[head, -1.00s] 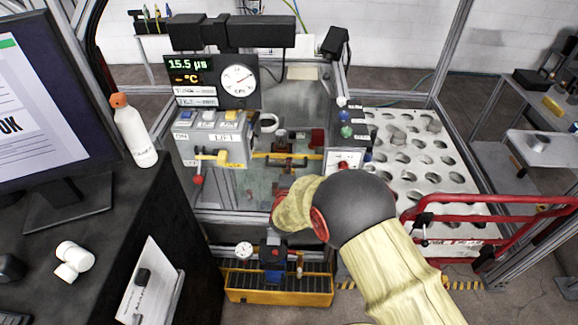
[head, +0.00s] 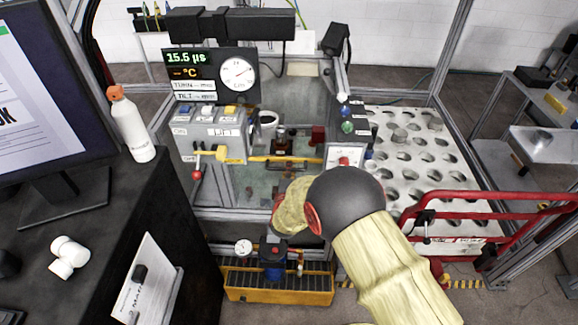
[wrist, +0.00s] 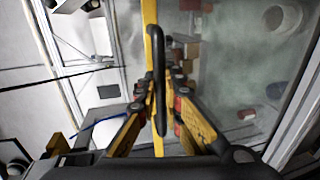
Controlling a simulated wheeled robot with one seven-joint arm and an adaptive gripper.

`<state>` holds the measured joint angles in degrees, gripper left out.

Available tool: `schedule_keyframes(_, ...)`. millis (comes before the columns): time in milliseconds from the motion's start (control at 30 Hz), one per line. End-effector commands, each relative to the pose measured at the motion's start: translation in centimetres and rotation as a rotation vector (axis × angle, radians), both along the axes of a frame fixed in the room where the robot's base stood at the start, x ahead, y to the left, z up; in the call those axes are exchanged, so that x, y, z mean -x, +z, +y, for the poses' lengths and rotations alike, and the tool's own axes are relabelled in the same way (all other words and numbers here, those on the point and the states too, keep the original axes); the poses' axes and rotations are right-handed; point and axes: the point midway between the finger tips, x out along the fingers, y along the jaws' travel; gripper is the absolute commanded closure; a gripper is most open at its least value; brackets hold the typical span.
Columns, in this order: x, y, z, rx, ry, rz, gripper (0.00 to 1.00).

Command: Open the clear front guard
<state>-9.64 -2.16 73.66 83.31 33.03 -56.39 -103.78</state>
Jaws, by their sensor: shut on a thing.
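The clear front guard (head: 250,183) is a see-through panel on the front of the machine, with a yellow bar (head: 255,158) across it. In the wrist view the yellow bar (wrist: 152,30) runs up and down, with a black handle (wrist: 157,70) on it. My gripper (wrist: 158,118) has its yellow and black fingers on both sides of the handle and is shut on it. The clear panel is right of the bar in the wrist view. In the head view my own arm hides most of the gripper and the handle.
A control box (head: 215,133) with a red-knobbed lever (head: 196,174) is left of the guard. A dial and display panel (head: 213,75) stands above. A red rail (head: 500,203) and a white perforated table (head: 425,150) are at right. A yellow tray (head: 275,288) lies low in front.

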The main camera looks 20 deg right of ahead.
Motion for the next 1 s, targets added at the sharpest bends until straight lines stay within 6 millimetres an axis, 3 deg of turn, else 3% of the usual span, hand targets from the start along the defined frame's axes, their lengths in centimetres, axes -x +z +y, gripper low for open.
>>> schedule_keyframes(33,0.2,-2.6,0.0,0.002,0.000,0.011,1.00)
schedule_keyframes(500,0.2,-17.8,-0.1,0.001,0.000,0.010,1.00)
schedule_keyframes(700,0.2,-22.3,-0.1,0.001,-0.001,0.010,1.00)
schedule_keyframes(1000,0.2,-25.1,-0.1,0.001,-0.002,0.005,1.00)
